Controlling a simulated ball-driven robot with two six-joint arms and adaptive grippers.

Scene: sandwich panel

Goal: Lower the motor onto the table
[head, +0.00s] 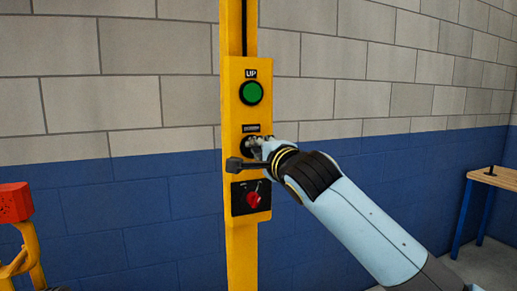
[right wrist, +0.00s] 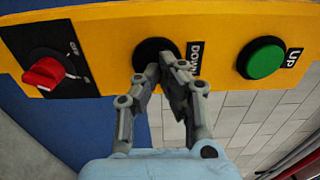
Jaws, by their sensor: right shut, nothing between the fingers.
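A yellow control panel (head: 236,110) on a yellow post carries a green UP button (head: 251,93), a dark round DOWN button (head: 245,148) and a red rotary switch (head: 254,199). My right gripper (head: 257,144) is at the DOWN button and partly hides it. In the right wrist view my right gripper (right wrist: 162,70) is shut and empty, with its fingertips over the lower part of the DOWN button (right wrist: 153,47). I cannot tell whether the button is pressed in. My left gripper is not in view. No motor can be made out.
A wooden-topped table (head: 497,177) with blue legs stands at the right edge. A red block (head: 14,202) sits above a yellow curved part (head: 32,250) at the left edge. A grey and blue block wall is behind the post.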

